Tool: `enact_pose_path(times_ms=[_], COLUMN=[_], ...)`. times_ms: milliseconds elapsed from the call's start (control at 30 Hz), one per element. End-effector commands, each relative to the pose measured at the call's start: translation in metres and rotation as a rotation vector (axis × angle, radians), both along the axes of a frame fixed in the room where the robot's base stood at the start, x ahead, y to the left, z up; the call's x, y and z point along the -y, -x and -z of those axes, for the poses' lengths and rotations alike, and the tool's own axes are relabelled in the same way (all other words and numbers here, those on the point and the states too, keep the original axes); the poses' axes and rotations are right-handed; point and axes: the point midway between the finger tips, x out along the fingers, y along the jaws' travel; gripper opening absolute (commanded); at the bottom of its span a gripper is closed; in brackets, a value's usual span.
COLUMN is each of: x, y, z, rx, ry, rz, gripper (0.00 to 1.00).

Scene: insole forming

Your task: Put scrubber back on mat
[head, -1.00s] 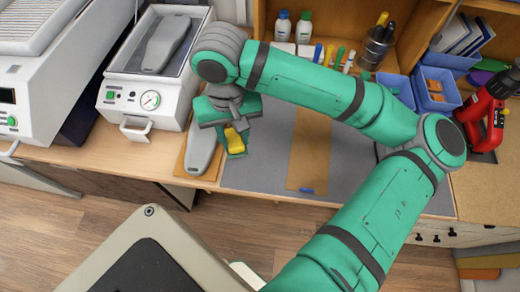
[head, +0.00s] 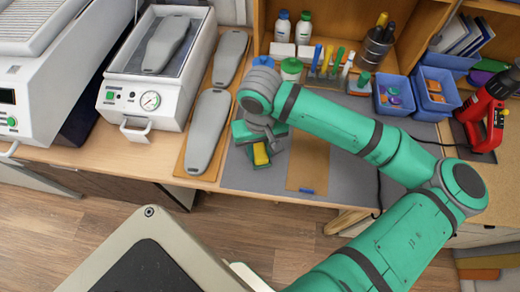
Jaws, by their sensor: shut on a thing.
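The scrubber (head: 261,154), a small yellow block with green beside it, is in my gripper (head: 262,148) in the head view. My gripper is shut on it and points down over the left part of the grey mat (head: 345,172). The gripper and wrist hide part of the scrubber and the mat under it. I cannot tell whether the scrubber touches the mat or hangs just above it.
A brown strip (head: 306,168) lies on the mat, right of my gripper. Left of the mat, a grey insole form (head: 207,132) lies on a brown board. Jars, tools and blue bins (head: 394,96) stand behind. A red drill (head: 487,112) is far right.

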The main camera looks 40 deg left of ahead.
Motion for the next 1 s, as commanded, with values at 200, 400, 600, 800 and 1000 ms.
enact_pose_path(times_ms=[200, 400, 600, 800, 1000], x=[0.000, 0.000, 0.000, -0.001, -0.001], y=[0.000, 0.000, 0.000, -0.001, -0.001], z=[0.001, 0.002, 0.002, -0.011, -0.047], rx=[-0.001, 0.000, 0.000, 0.003, 0.003], ry=[-0.001, 0.000, 0.000, -0.002, -0.002], rz=[0.000, 0.000, 0.000, 0.000, 0.001], gripper=[0.06, 0.49, 0.49, 0.49, 0.49])
